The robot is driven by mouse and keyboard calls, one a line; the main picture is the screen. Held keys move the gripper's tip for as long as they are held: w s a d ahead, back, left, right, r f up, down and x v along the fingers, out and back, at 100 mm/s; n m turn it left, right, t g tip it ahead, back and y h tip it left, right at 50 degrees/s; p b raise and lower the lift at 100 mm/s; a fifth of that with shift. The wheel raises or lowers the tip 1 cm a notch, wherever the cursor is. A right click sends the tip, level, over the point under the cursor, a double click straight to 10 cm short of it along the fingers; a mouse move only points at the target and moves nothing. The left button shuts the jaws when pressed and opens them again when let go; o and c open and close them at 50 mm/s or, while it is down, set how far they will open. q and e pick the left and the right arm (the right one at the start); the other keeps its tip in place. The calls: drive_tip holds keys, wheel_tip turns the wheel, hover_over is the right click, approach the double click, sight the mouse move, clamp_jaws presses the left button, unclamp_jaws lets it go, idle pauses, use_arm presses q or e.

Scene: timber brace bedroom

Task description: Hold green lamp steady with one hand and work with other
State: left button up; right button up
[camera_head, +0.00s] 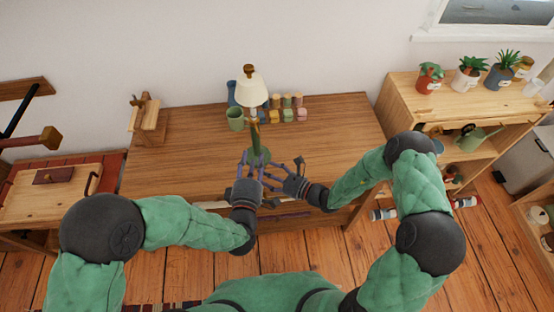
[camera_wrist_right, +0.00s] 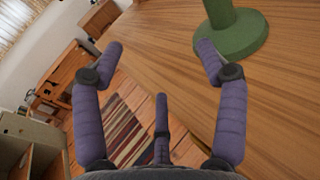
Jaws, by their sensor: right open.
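The green lamp (camera_head: 255,138) stands upright on the wooden desk, with a white shade (camera_head: 252,91) and a round green base. My left gripper (camera_head: 255,166) is at the near side of the base, its purple fingers close around the lower part. The head view does not show whether they press on it. My right gripper (camera_head: 281,170) is just to the right of the base, open and empty.
Several small coloured jars (camera_head: 288,115) and a green mug (camera_head: 235,119) stand behind the lamp. A small wooden stand (camera_head: 147,118) is at the desk's left back. The wooden desk (camera_head: 180,160) is clear on both sides. A shelf with potted plants (camera_head: 430,77) stands at right.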

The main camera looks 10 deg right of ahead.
sight(258, 145)
drive_tip(key=w+d+r+m+t, duration=0.1)
drive_tip(key=w, duration=0.1)
drive_tip(key=w+d+r+m+t+h, duration=0.1)
drive_tip(key=d+t, duration=0.1)
drive_tip(key=shift+w+r, duration=0.1)
drive_tip(key=shift+w, duration=0.25)
drive_tip(key=shift+w+m+t, duration=0.25)
drive_tip(key=shift+m+t, duration=0.05)
drive_tip(key=x, duration=1)
drive_tip(key=shift+w, duration=0.2)
drive_tip(key=shift+c, duration=0.2)
